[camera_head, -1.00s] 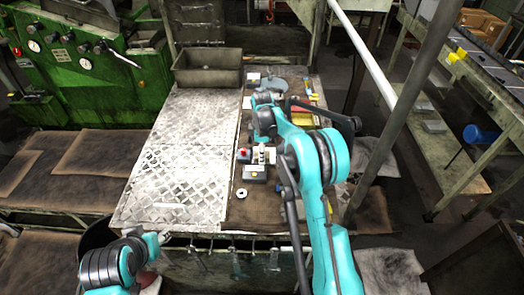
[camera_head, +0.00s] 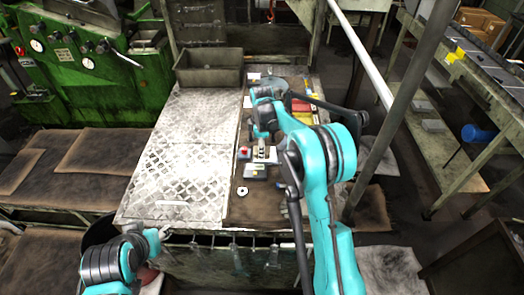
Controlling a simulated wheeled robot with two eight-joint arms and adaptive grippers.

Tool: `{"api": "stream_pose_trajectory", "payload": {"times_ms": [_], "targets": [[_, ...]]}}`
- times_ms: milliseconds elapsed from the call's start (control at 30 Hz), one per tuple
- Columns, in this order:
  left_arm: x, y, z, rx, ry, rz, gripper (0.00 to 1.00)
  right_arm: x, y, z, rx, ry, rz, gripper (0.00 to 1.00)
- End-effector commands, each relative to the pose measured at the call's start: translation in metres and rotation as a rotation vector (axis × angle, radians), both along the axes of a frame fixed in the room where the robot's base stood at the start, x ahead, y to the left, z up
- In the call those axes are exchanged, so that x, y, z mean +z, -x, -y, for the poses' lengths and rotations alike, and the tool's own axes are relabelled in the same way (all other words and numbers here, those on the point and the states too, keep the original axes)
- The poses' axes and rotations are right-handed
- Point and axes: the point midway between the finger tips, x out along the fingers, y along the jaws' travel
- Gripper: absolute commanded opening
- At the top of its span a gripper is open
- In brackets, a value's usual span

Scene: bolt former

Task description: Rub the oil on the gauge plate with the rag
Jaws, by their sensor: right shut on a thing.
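My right gripper (camera_head: 273,84) is over the far part of the dark bench top, beyond its cyan wrist. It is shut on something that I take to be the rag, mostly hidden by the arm. A grey rounded shape shows at the gripper, too small to tell whether it is the gauge plate. The oil cannot be made out. My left gripper (camera_head: 158,237) is low at the left, by the bench's front edge, with its fingers too small to tell open from shut.
The bench has a bare tread-plate surface (camera_head: 185,165) on its left and a metal bin (camera_head: 208,68) behind. A grey box with a red button (camera_head: 245,152) and a white ring (camera_head: 242,191) lie near the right arm. Red and yellow items (camera_head: 302,108) lie beyond it. A post stands right.

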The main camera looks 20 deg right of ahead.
Motion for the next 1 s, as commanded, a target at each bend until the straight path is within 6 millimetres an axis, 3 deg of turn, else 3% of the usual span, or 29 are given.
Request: {"api": "stream_pose_trajectory", "payload": {"times_ms": [167,567,833,1000], "targets": [[0.012,0.0,0.0,0.0,0.0,0.0,0.4,0.019,-0.001,0.002,-0.002,0.002,0.003,0.0],[0.012,0.0,0.0,0.0,0.0,0.0,0.4,0.023,-0.002,0.002,-0.003,0.003,0.003,0.0],[0.026,0.0,0.0,0.0,0.0,0.0,0.4,0.047,-0.002,0.002,-0.003,0.003,0.003,0.0],[0.027,0.0,0.0,0.0,0.0,0.0,0.4,0.051,-0.002,0.002,-0.003,0.003,0.003,0.0]]}}
